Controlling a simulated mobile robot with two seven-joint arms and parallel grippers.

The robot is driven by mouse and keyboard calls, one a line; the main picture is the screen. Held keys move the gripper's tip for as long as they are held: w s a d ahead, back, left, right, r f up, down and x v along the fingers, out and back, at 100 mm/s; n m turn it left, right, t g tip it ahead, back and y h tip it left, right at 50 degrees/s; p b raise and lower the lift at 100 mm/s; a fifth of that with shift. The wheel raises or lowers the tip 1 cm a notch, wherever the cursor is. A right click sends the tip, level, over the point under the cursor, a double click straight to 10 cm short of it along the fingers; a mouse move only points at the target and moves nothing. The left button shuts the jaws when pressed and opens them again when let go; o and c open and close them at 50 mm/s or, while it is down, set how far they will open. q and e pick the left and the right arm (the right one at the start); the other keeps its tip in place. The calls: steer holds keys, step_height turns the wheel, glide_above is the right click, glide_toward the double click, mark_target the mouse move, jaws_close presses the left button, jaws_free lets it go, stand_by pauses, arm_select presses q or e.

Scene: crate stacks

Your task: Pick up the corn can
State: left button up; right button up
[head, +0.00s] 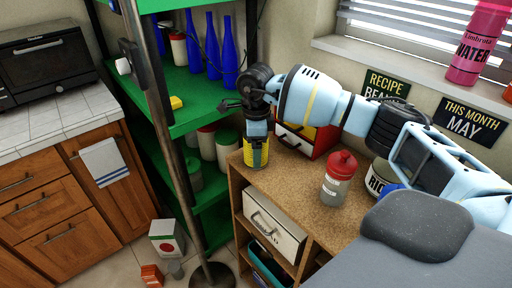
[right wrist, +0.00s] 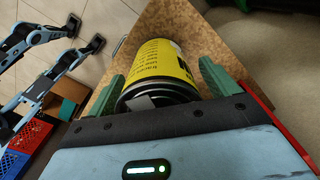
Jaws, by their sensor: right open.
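A yellow can (head: 256,153) with dark markings stands near the left end of the wooden shelf unit, under my right gripper (head: 257,138). I cannot read its label well enough to confirm corn. In the right wrist view the yellow can (right wrist: 166,62) shows its side and a black rim, between the two green fingers of my right gripper (right wrist: 164,84). The fingers are apart, with a gap showing on the right side of the can. My left gripper is not in view.
A green shelf (head: 200,115) with blue bottles (head: 212,45) rises close on the left. A dark pole (head: 165,130) stands before it.

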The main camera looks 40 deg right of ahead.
steer(key=c, duration=1.4)
steer(key=shift+o, duration=0.2)
steer(key=shift+r, duration=0.1)
steer(key=shift+r, duration=0.25)
steer(key=r, duration=0.3)
steer(key=shift+s+a, duration=0.2)
steer(key=shift+a, duration=0.1)
steer(key=s+a+r, duration=0.1)
steer(key=s+a, duration=0.9)
steer(key=a, duration=0.1)
steer(key=shift+a+r+b, duration=0.2)
steer(key=shift+a+b, duration=0.05)
steer(key=shift+b, duration=0.15)
steer(key=s+n, duration=0.1)
steer(key=n, duration=0.7)
steer(key=s+a+n, duration=0.1)
steer(key=s+n, duration=0.1)
steer(key=n, duration=0.6)
steer(key=s+f+n, duration=0.1)
steer(key=n, duration=0.7)
steer(key=shift+s+a+n, duration=0.2)
steer(key=shift+s+n, duration=0.1)
